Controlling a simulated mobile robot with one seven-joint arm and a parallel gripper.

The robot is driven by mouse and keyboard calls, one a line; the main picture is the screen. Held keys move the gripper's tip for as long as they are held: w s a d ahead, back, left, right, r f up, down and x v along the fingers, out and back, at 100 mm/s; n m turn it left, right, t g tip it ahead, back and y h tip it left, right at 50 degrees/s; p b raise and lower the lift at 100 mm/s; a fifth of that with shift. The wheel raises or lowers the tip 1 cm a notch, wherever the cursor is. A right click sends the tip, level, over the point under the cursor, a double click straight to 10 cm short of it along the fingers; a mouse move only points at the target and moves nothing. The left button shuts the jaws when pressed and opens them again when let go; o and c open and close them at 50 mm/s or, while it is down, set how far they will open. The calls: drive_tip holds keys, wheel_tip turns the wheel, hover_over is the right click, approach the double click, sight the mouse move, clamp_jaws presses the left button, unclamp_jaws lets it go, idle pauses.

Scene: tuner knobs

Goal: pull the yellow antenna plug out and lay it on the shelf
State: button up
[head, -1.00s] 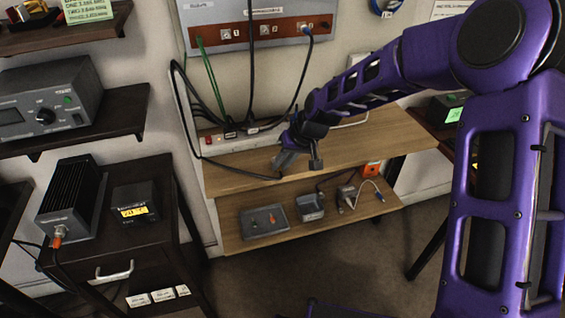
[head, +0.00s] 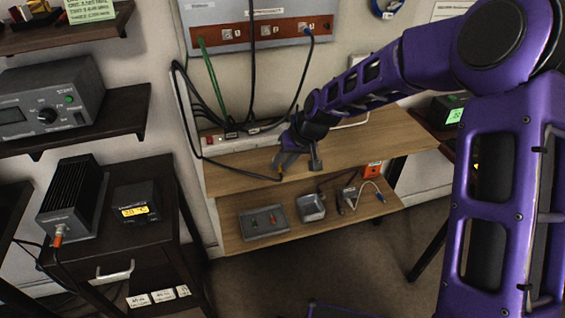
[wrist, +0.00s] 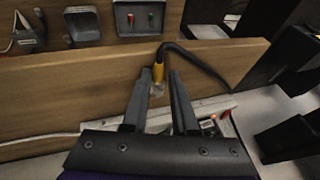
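The yellow antenna plug (wrist: 158,71) lies on the upper wooden shelf (wrist: 70,95), with its clear-looking tip towards my gripper and its black cable curving away to the right in the wrist view. My gripper (wrist: 161,75) is open over it. The plug shows in the gap between the fingertips, nearer the left finger, with clear space at the right finger. In the head view my gripper (head: 298,168) is low over the front part of the shelf (head: 235,180). The black cable's end shows there just left of the fingers. Whether a finger touches the plug is unclear.
A power strip (head: 215,147) with plugs runs along the shelf's back. A wall panel (head: 262,35) above holds a green, a black and a blue-ended cable. The lower shelf (head: 235,243) carries a grey tray (head: 250,228) and other small devices. The upper shelf's right part is clear.

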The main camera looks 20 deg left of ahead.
drive_tip(key=shift+s+d+f, duration=0.15)
drive_tip(key=shift+d+f, duration=0.2)
drive_tip(key=shift+f, duration=0.1)
drive_tip(key=shift+w+r+p, duration=0.2)
drive_tip(key=shift+r+p, duration=0.6)
drive_tip(key=shift+r, duration=0.1)
drive_tip(key=shift+a+r+p, duration=0.15)
drive_tip(key=shift+r+p, duration=0.15)
drive_tip(key=shift+r, duration=0.3)
drive_tip(key=o, duration=0.6)
drive_tip(key=shift+a, duration=0.1)
drive_tip(key=shift+c, duration=0.2)
drive_tip(key=shift+r, duration=0.1)
drive_tip(key=p+v, duration=0.2)
drive_tip(key=v, duration=1.5)
drive_tip(key=shift+r+p, duration=0.25)
drive_tip(key=shift+p, duration=0.15)
drive_tip(key=shift+w, duration=0.15)
